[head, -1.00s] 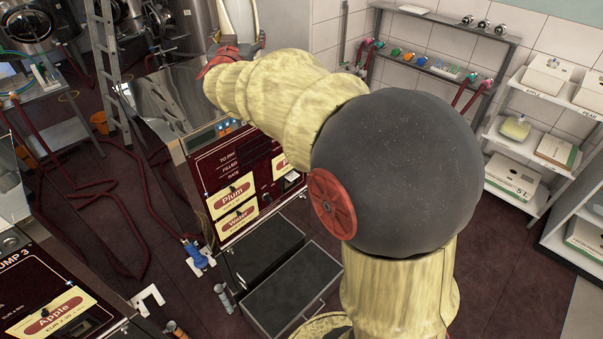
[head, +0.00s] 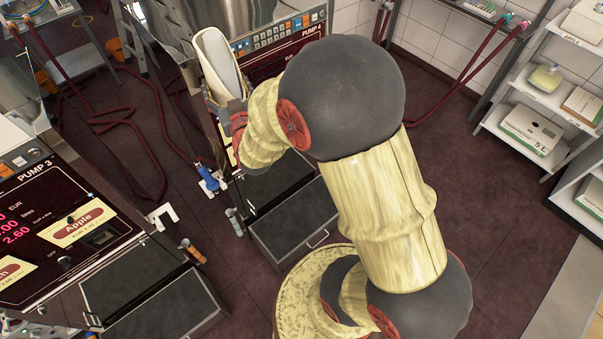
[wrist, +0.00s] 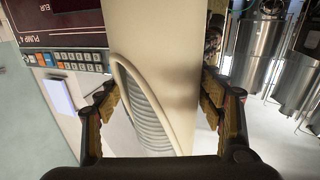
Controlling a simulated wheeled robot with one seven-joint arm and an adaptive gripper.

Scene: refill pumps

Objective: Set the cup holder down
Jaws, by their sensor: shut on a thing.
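The cup holder (head: 214,58) is a tall cream-white holder with a rounded opening. My gripper (head: 228,103) is shut on it and holds it in front of the Pump 4 machine, leaning a little in the head view. In the wrist view the cup holder (wrist: 178,50) fills the space between the two fingers of my gripper (wrist: 158,105). A ribbed grey-white stack shows inside its opening. In the head view my wrist and the gripper hide its lower end, and I cannot tell whether it touches anything.
Pump 4 (head: 285,45) has a shiny metal top and a row of buttons. Below it are dark open drawers (head: 293,222). Pump 3 (head: 75,215) stands at the left. Red hoses (head: 120,125) lie on the floor. White shelves (head: 530,125) stand at the right, with clear floor before them.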

